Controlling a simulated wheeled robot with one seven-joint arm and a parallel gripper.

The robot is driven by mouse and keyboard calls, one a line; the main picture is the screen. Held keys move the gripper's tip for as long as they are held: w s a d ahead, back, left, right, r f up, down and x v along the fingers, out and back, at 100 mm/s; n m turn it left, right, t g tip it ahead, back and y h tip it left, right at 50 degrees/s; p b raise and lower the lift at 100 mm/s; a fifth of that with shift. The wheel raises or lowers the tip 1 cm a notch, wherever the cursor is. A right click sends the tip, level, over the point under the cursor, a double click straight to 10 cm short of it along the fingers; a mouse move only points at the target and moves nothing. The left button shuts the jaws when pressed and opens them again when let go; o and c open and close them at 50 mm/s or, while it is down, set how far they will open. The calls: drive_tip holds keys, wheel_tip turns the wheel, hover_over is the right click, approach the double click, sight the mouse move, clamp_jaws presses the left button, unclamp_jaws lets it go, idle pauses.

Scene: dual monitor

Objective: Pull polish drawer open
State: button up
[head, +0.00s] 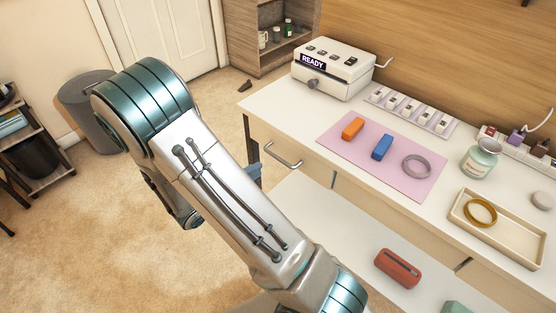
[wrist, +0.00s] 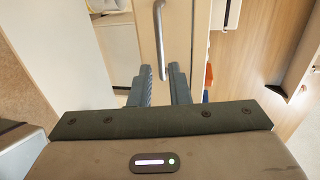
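A wooden drawer front (head: 320,168) under the white counter has a curved metal bar handle (head: 284,157). The drawer looks closed, and I cannot read any label that marks it as the polish drawer. In the wrist view the handle (wrist: 159,35) runs down the upper middle, against a pale drawer front (wrist: 180,25). My gripper (wrist: 160,70) is open, with its two dark fingers apart. The handle's lower end shows between the fingertips, with gaps on both sides; I cannot tell its depth between them. In the head view my arm hides most of the gripper.
The counter holds a white machine reading READY (head: 333,68), a pink mat (head: 400,178) with orange and blue blocks and a ring, a tray (head: 462,212) and a jar (head: 480,158). A lower white surface (head: 340,225) bears a red case (head: 398,268).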

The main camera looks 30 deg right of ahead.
sight(278, 157)
drive_tip(key=b+x, duration=0.2)
drive_tip(key=x, duration=0.8)
drive_tip(key=shift+d, duration=0.15)
clamp_jaws()
